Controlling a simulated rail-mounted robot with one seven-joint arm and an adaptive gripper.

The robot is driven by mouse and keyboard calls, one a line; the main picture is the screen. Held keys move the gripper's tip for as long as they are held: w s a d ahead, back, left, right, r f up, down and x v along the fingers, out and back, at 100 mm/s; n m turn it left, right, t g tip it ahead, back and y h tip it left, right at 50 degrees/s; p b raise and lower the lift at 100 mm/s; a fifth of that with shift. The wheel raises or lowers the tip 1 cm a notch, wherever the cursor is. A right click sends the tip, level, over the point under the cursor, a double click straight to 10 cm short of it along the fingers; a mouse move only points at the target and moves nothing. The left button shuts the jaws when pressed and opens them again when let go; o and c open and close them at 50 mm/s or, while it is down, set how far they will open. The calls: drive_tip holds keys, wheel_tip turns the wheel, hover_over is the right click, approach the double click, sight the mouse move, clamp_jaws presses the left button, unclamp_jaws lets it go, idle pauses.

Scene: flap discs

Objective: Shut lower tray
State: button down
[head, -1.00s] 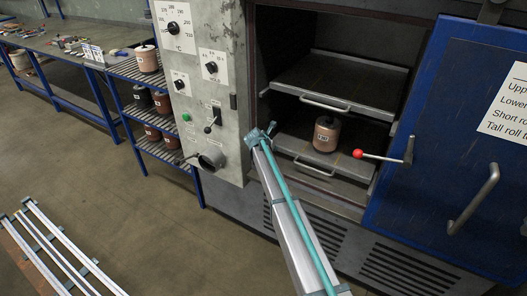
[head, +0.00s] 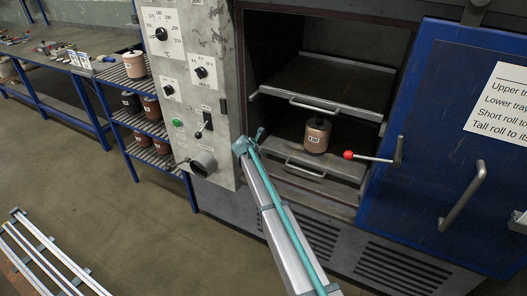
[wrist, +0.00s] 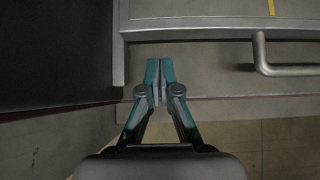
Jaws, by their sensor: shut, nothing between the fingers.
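The lower tray (head: 341,167) is a flat grey metal shelf, pulled partly forward in the open oven. Its bar handle (head: 305,170) is on the front edge, and part of it shows at the right in the wrist view (wrist: 290,70). A copper-brown roll (head: 317,136) with a white label stands upright on the tray. My gripper (head: 257,136) is at the oven's left front, left of the handle. In the wrist view my gripper (wrist: 159,62) is shut and empty, its tips over the tray's left front corner. I cannot tell whether they touch it.
The upper tray (head: 335,78) sits above, with its own handle. A red-knobbed lever (head: 372,157) sticks out at the right by the open blue door (head: 440,150). The control panel (head: 190,90) stands close left of my gripper.

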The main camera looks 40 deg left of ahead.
drive_tip(key=s+d+r+m+b, duration=0.1)
drive_tip(key=s+r+m+b, duration=0.25)
drive_tip(key=s+r, duration=0.4)
drive_tip(key=s+d+f+m+g+h, duration=0.1)
drive_tip(key=s+d+f+m+g, duration=0.2)
drive_tip(key=s+d+f+m, duration=0.9)
drive_tip(key=w+d+f+m+g+h, duration=0.1)
drive_tip(key=d+f+m+g, duration=0.2)
drive_tip(key=d+f, duration=1.05)
drive_tip(key=s+d+f+m+g+h, duration=0.15)
drive_tip(key=s+d+f+m, duration=0.55)
drive_tip(key=d, duration=1.4)
drive_tip(key=s+d+f+m+g, duration=0.1)
drive_tip(key=s+d+m, duration=0.3)
drive_tip(key=s+d, duration=0.5)
drive_tip(key=s+d+f+m+g+y, duration=0.1)
drive_tip(key=s+d+m+g, duration=0.3)
drive_tip(key=s+d, duration=0.6)
drive_tip(key=s+d+f+m+g+y, duration=0.1)
drive_tip(key=s+d+f+m+g, duration=0.2)
drive_tip(key=s+d, duration=0.7)
drive_tip(key=shift+s+d+m+p, duration=0.25)
drive_tip(key=shift+s+m+p, duration=0.2)
drive_tip(key=shift+m, duration=0.1)
drive_tip(key=shift+d+y, duration=0.1)
drive_tip(key=shift+y, duration=0.15)
